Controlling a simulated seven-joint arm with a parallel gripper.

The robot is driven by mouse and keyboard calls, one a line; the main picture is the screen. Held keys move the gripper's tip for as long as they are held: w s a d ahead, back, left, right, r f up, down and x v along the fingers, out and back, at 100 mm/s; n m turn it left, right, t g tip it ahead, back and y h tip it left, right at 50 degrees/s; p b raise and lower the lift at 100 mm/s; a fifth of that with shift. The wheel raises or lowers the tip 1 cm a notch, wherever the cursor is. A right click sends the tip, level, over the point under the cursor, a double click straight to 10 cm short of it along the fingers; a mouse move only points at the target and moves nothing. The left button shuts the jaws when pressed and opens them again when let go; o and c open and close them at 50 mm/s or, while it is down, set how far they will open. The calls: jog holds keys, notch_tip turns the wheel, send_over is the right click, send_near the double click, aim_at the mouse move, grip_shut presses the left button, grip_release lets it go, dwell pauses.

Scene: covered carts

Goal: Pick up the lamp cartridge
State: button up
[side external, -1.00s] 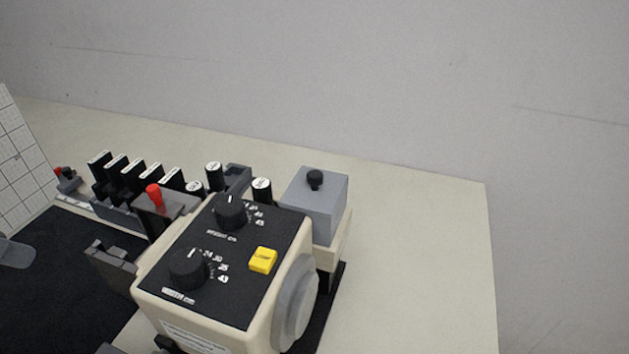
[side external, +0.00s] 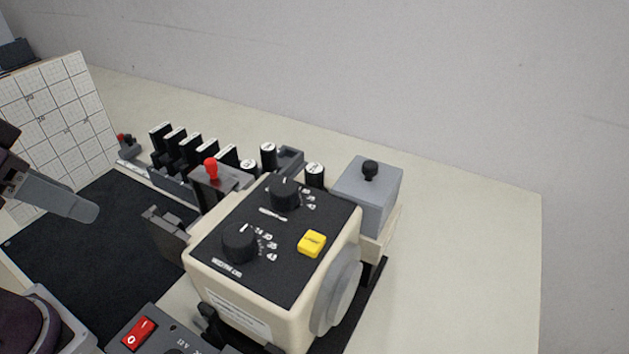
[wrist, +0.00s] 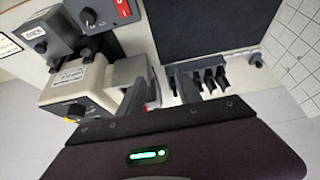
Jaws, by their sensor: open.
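No part is legibly marked as the lamp cartridge, so I cannot tell which it is. A grey box with a black knob (side external: 367,197) sits at the back right of a cream machine (side external: 225,285). Several black upright pieces with white tops (side external: 193,152) stand in a row behind the machine, and also show in the wrist view (wrist: 208,80). Black cylinders with white caps (side external: 268,157) stand at the row's right end. My gripper (side external: 82,208) is open over the left side, apart from these parts; one grey finger shows clearly.
A black mat (side external: 85,250) lies left of the machine. A white gridded board (side external: 55,125) stands at the mat's back. A control box with a red switch (side external: 138,333) is in front. The tabletop right of the machine (side external: 470,250) is clear.

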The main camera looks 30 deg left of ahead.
jog(key=shift+c, duration=0.5)
jog(key=w+d+r+n+g, duration=0.2)
jog(key=w+d+r+n, duration=0.15)
jog(key=w+r, duration=0.35)
jog(key=n+g, duration=0.4)
jog(key=n, duration=0.6)
send_over(317, 170)
notch_tip(317, 170, down, 7)
jog(key=shift+a+r, duration=0.1)
jog(key=shift+a, duration=0.05)
notch_tip(317, 170, down, 8)
jog(key=shift+r, duration=0.2)
grip_shut()
